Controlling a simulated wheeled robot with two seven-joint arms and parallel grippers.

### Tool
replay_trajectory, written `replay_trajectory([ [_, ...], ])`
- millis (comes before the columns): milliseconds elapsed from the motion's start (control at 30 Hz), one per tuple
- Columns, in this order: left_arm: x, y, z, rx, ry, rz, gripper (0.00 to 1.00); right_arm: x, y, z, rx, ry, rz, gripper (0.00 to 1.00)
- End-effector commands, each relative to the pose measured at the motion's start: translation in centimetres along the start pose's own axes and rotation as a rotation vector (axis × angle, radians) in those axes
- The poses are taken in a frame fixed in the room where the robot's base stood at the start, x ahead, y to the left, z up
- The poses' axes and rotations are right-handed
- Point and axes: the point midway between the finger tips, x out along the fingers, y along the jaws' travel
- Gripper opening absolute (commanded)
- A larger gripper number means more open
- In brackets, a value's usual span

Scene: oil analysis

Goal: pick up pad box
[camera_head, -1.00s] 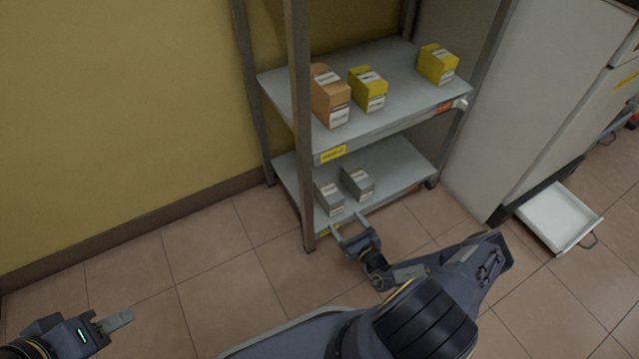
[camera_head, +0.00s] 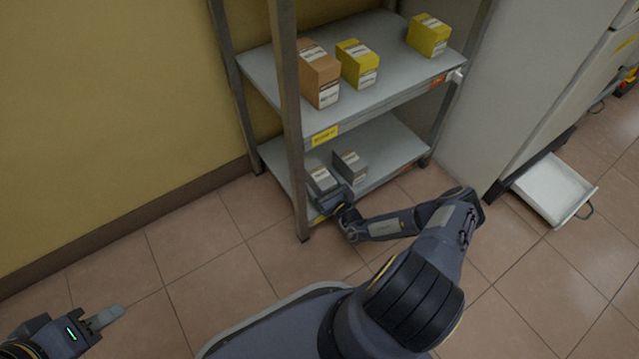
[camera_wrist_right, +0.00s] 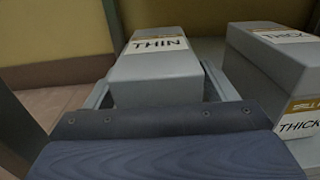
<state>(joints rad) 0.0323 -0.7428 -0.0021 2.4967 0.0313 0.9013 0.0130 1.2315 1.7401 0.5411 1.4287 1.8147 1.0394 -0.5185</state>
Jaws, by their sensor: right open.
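Two grey boxes stand on the lower shelf. The left one (camera_head: 319,174) is labelled THIN in the right wrist view (camera_wrist_right: 157,68). The right one (camera_head: 350,166) is labelled THICK in the right wrist view (camera_wrist_right: 262,80). My right gripper (camera_head: 334,194) is at the front of the left box; its fingers lie on either side of the THIN box in the right wrist view (camera_wrist_right: 157,92), with the jaws open. My left gripper (camera_head: 112,317) is at the lower left, over the floor, away from the shelf; its jaw opening cannot be made out.
The upper shelf (camera_head: 400,72) bears an orange box (camera_head: 318,77) and two yellow boxes (camera_head: 357,64). A grey rack post (camera_head: 287,120) stands just left of the THIN box. A pulled-out white drawer (camera_head: 552,190) is low at the right.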

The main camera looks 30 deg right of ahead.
Motion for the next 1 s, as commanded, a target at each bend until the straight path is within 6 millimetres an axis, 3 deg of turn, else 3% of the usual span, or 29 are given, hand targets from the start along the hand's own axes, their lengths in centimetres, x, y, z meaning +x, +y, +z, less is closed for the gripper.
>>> replay_trajectory([
  [167, -0.1, 0.0, -0.1, 0.0, 0.0, 0.0, 0.36, 0.0, 0.0, 0.1, 0.0, 0.0, 0.0, 0.76],
  [533, -0.1, 0.0, -0.1, 0.0, 0.0, 0.0, 0.36, -0.1, 0.0, 0.1, 0.0, 0.0, 0.0, 0.27],
  [833, -0.2, 0.1, -0.1, 0.0, 0.0, 0.0, 0.36, 0.0, 0.0, 0.4, 0.0, -0.001, 0.0, 0.26],
  [1000, -1.1, 0.5, -0.6, 0.0, 0.0, 0.0, 0.36, 0.0, 0.0, 1.9, 0.0, -0.001, 0.0, 0.26],
])
